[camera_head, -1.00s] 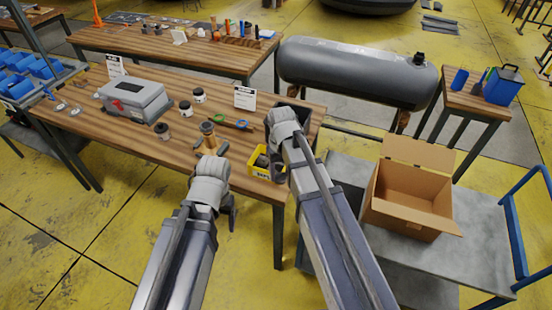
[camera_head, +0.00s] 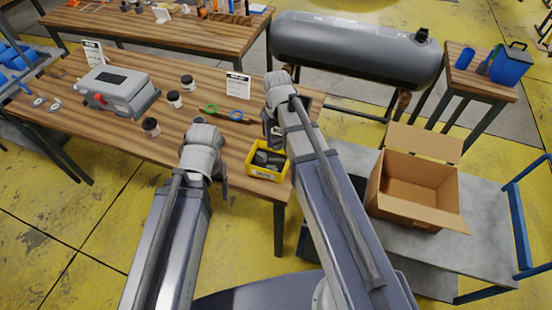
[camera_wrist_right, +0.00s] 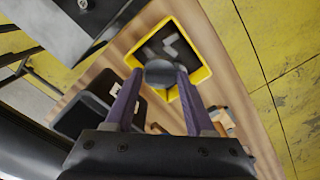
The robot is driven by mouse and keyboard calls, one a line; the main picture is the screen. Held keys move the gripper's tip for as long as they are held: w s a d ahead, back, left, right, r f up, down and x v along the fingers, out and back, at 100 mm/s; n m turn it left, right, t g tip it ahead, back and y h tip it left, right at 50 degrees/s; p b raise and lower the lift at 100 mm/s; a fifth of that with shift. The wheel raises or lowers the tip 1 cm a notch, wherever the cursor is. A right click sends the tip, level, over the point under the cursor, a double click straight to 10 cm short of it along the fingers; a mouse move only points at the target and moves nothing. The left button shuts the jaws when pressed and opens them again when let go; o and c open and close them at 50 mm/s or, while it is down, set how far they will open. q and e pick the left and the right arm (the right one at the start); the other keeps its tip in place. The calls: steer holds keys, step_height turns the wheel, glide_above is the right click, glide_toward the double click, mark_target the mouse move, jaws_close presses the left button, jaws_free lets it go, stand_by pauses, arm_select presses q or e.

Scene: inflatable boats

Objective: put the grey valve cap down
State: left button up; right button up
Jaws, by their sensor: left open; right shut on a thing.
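In the right wrist view, my right gripper (camera_wrist_right: 164,82) is shut on a dark grey round cap (camera_wrist_right: 160,71), the valve cap. The cap overlaps the near rim of a yellow bin (camera_wrist_right: 207,72) in that view; its height above the bin is hard to tell. The bin holds dark grey pieces. In the head view, the yellow bin (camera_head: 265,174) stands at the table's front right corner. My right gripper (camera_head: 273,132) is just beyond it, and the cap is hidden there. My left gripper (camera_head: 222,178) is at the table's front edge, left of the bin, open, its fingers mostly hidden.
The wooden table (camera_head: 130,135) carries a grey case (camera_head: 118,90), several dark-lidded jars (camera_head: 174,99), green and blue rings (camera_head: 210,109) and a sign card (camera_head: 237,85). An open cardboard box (camera_head: 415,180) stands on a cart at right.

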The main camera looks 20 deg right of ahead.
step_height(320, 180, down, 6)
steer(key=b, duration=0.5)
steer(key=shift+w, duration=0.15)
steer(key=shift+f+b, duration=0.15)
steer(key=shift+b, duration=0.2)
step_height(320, 180, down, 4)
steer(key=b, duration=0.3)
steer(key=shift+r, duration=0.25)
steer(key=shift+f+b, duration=0.3)
steer(key=shift+b, duration=0.25)
steer(key=o, duration=0.9)
steer(key=shift+c, duration=0.2)
steer(key=shift+o, duration=0.9)
